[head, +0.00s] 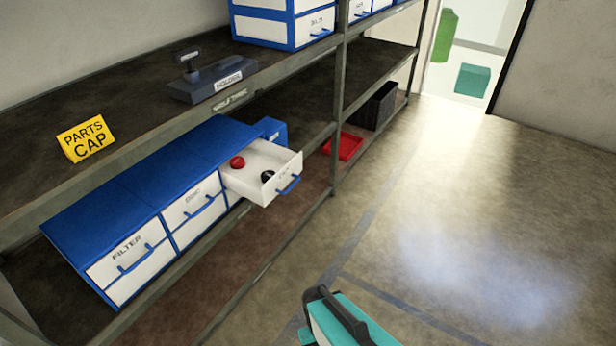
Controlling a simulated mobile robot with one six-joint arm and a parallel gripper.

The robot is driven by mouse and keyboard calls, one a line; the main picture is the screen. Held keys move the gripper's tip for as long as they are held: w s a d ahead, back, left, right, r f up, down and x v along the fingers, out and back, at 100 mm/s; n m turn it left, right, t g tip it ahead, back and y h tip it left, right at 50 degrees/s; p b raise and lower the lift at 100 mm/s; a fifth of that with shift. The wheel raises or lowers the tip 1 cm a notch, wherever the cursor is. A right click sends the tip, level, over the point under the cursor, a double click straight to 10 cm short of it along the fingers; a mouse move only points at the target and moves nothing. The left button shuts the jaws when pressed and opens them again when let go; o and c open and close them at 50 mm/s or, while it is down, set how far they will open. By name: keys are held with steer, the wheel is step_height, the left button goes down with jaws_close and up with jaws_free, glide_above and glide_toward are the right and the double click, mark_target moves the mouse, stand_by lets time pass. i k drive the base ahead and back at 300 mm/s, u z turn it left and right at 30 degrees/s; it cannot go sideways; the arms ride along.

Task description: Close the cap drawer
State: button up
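The cap drawer (262,172) is pulled out of the right part of a blue drawer cabinet (150,180) on the lower shelf. It is white with a blue handle (289,185) on its front, and it sticks out past the shelf edge. Inside it lie a red round cap (237,162) and a black round cap (267,175). The filter drawer (130,262) and the drawer beside it (194,210) are shut. My gripper cannot be made out in the head view.
A yellow "PARTS CAP" sign (86,138) and a dark holder (212,79) stand on the upper shelf. A shelf post (338,100) rises right of the open drawer. A red tray (344,147) and a black crate (376,106) sit beyond. A teal-and-black object (340,322) shows at the bottom edge. The floor (460,230) is clear.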

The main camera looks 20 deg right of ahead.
mark_target(261, 155)
steer(key=z, duration=0.2)
steer(key=k, duration=0.45)
steer(key=z, duration=0.5)
steer(key=k, duration=0.95)
steer(key=i, duration=0.5)
steer(key=u, duration=0.65)
steer(key=i, duration=0.5)
steer(key=u, duration=0.55)
steer(key=i, duration=0.7)
steer(key=u, duration=0.35)
